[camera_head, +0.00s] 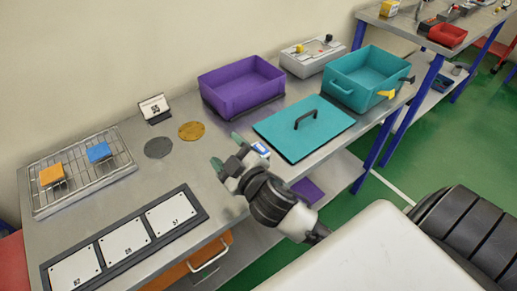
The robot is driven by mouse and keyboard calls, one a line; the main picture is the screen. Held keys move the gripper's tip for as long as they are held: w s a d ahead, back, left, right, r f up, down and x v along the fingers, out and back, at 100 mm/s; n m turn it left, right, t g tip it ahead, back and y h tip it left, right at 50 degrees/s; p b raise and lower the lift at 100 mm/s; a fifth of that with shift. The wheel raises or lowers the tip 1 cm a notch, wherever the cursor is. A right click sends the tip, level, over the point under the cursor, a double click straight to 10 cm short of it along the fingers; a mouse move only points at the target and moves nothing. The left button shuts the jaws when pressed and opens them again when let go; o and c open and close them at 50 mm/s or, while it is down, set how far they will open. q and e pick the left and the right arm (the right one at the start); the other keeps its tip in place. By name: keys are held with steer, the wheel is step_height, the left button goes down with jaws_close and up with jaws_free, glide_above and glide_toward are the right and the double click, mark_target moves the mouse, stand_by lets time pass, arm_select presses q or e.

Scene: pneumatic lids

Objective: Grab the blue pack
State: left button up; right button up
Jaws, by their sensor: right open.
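A blue pack (99,152) lies on the wire rack (120,168) at the left of the steel table. An orange pack (52,174) lies to its left on the same rack. My right gripper (227,151) is over the middle of the table, to the right of the rack and well apart from the blue pack. Its two greenish fingertips are spread with nothing between them. A small blue and white piece (261,149) shows just behind the gripper; I cannot tell whether it is part of my arm. My left gripper is not in view.
A purple bin (243,89), a teal bin (366,80) and a teal lid with a handle (290,138) are on the right half. A numbered sign (154,107), grey disc (158,148) and yellow disc (191,131) stand mid-table. A panel with white plates (124,240) lies in front.

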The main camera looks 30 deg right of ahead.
steer(key=w+a+r+n+y, duration=0.3)
steer(key=a+r+n+y, duration=0.4)
steer(key=n+y, duration=0.45)
steer(key=n+g+h, duration=1.2)
steer(key=n+g, duration=0.5)
steer(key=g, duration=0.1)
glide_above(265, 151)
step_height(265, 151, down, 13)
steer(key=shift+f, duration=0.2)
steer(key=shift+a+f+p, duration=0.1)
steer(key=shift+f+p, duration=0.75)
steer(key=shift+f, duration=1.95)
steer(key=shift+c, duration=0.2)
steer(key=c, duration=1)
